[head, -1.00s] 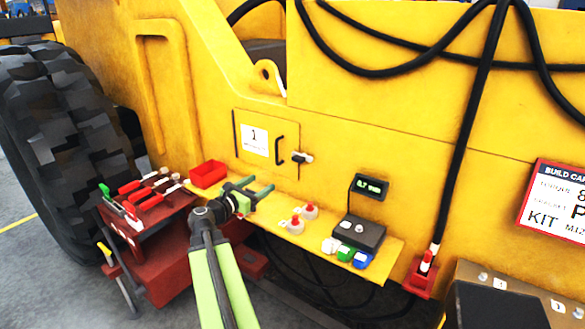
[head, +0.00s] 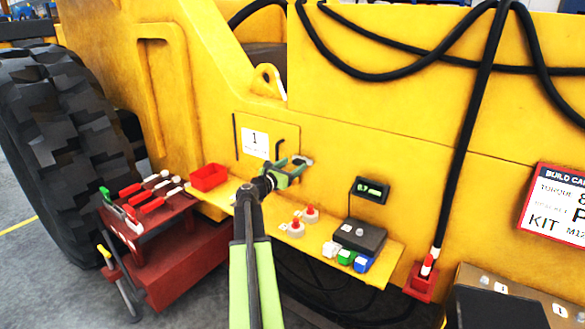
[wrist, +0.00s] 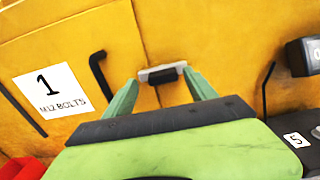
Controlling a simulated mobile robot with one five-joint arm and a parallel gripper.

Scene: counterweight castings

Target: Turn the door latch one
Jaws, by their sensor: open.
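The door latch (wrist: 162,74) is a small pale plate with a dark knob on the yellow panel, at the seam beside the door. In the head view the latch (head: 303,161) is partly covered by my gripper. The door (head: 250,155) carries a white label with a 1 and "M12 BOLTS", and a black bent handle (wrist: 100,75). My gripper (head: 290,168) is open in front of the latch. In the wrist view its two green fingers (wrist: 160,90) stand either side of the latch; I cannot tell whether they touch it.
A yellow shelf (head: 235,187) below the door holds a red bin (head: 208,177), red-and-white knobs (head: 296,227) and a dark scale (head: 360,235). A small display (head: 371,190) is on the panel to the right. A red tool cart (head: 150,235) stands at left.

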